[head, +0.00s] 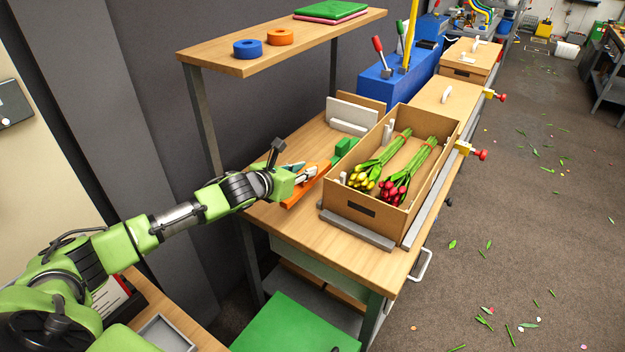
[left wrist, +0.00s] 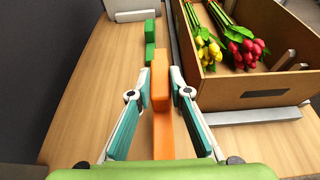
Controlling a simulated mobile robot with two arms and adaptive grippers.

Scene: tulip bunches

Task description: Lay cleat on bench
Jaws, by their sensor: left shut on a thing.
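The orange cleat (left wrist: 161,88), a long bar with a raised block, lies lengthwise between the fingers of my left gripper (left wrist: 162,76). In the head view the orange cleat (head: 322,167) shows partly behind the gripper (head: 306,173). My left gripper is shut on it, low over the bench (head: 372,262) and left of the crate. I cannot tell whether the cleat touches the wood. A green cleat-like piece (head: 344,147) lies just beyond it on the bench, and also shows in the left wrist view (left wrist: 150,38). My right gripper is out of view.
An open wooden crate (head: 372,214) with yellow and red tulip bunches stands close to the right. White panels (head: 352,113) stand behind the green piece. A shelf (head: 218,62) with tape rolls overhangs the back. The bench left of the cleat is bare.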

